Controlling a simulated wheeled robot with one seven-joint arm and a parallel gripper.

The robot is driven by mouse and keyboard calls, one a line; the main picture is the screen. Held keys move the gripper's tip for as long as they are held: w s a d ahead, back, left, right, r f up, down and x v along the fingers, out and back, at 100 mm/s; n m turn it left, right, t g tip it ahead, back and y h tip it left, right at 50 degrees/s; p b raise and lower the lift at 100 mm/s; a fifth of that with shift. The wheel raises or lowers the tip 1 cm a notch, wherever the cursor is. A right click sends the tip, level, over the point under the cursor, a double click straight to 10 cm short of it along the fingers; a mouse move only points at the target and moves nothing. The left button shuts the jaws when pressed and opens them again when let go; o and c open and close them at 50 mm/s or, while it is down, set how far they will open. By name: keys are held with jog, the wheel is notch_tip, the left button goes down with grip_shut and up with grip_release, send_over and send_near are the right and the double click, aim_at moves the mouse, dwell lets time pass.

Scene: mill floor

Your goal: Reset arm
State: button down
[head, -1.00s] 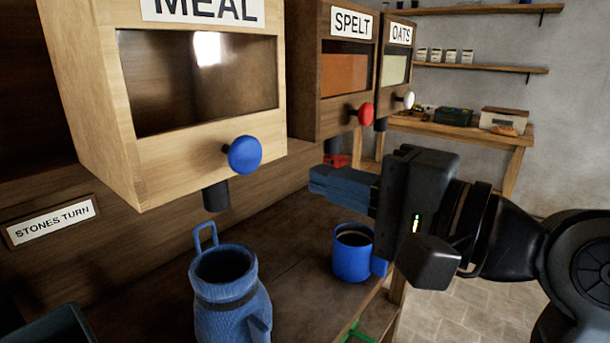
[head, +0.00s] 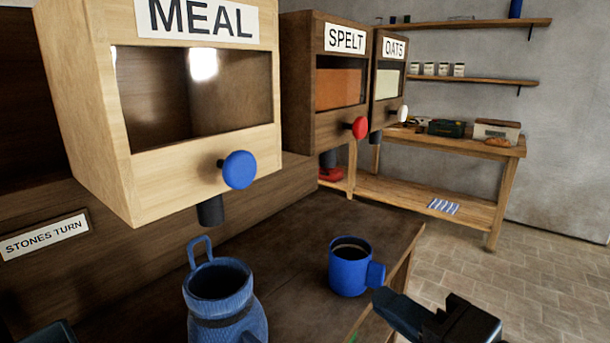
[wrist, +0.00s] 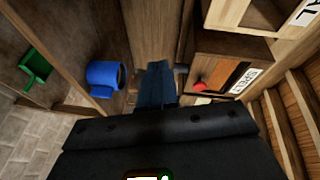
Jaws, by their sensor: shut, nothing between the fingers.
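My gripper (head: 392,308) is at the lower right of the head view, low and in front of the blue mug. Its fingers are shut with nothing between them. In the wrist view the closed fingers (wrist: 155,84) point forward over the wooden bench. The rest of my arm is mostly out of the head view.
A blue mug (head: 348,272) with dark contents stands on the bench (head: 300,235) near its right edge, close to my fingertips. A blue jug (head: 222,300) stands below the MEAL bin (head: 205,160). SPELT (head: 338,130) and OATS (head: 388,115) bins lie beyond. Open floor is right.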

jog(key=s+d+f+n+t+h, duration=0.1)
jog(key=s+d+f+n+h, duration=0.1)
jog(key=s+d+f+h, duration=0.85)
jog(key=s+f+n, duration=0.1)
jog(key=s+n, duration=0.2)
jog(key=s, duration=0.8)
jog(key=s+f+n+y, duration=0.1)
jog(key=s+n, duration=0.2)
jog(key=s, duration=0.8)
jog(key=shift+d+f+n, duration=0.2)
jog(key=shift+f+n, duration=0.05)
jog(key=shift+n, duration=0.15)
jog(key=shift+s, duration=0.1)
